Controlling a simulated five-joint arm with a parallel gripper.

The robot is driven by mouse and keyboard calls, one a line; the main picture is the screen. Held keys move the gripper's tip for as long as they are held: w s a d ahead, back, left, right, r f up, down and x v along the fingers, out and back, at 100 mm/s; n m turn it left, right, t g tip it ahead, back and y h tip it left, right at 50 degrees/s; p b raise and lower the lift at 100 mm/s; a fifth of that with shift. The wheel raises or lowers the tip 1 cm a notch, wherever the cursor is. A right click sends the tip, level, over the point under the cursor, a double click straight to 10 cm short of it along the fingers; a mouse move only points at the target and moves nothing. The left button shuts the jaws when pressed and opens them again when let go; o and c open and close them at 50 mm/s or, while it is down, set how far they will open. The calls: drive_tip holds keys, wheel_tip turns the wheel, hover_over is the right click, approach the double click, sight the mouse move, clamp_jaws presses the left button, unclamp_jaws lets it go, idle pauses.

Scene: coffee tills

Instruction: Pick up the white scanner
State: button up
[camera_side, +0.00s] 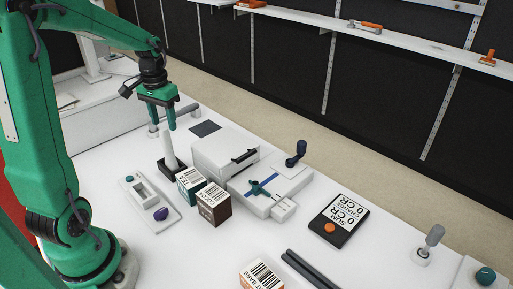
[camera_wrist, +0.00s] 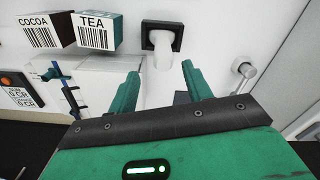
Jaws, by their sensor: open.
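The white scanner (camera_side: 168,149) stands upright in a black square holder (camera_side: 181,164) on the white table. It also shows in the wrist view (camera_wrist: 163,58), where it comes from the holder (camera_wrist: 148,36) towards the space between my fingers. My gripper (camera_side: 162,121) is open and empty, with its green fingers pointing down. In the side view it is above the scanner's top. In the wrist view my gripper (camera_wrist: 159,72) has one finger to each side of the scanner's line, and I see no contact.
A TEA box (camera_side: 190,183) and a COCOA box (camera_side: 214,204) stand close to the holder. A white machine (camera_side: 222,150) is to its right, and a pale tray (camera_side: 140,190) with a purple piece is to its left. The table's front middle has free room.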

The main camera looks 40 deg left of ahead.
sight(164, 129)
drive_tip(key=shift+a+f, duration=0.15)
drive_tip(key=shift+a, duration=0.15)
drive_tip(key=shift+f, duration=0.15)
drive_tip(key=shift+f, duration=1.2)
drive_tip(key=shift+f, duration=0.1)
drive_tip(key=shift+s+f, duration=0.15)
drive_tip(key=shift+f, duration=2.35)
drive_tip(key=c, duration=1.1)
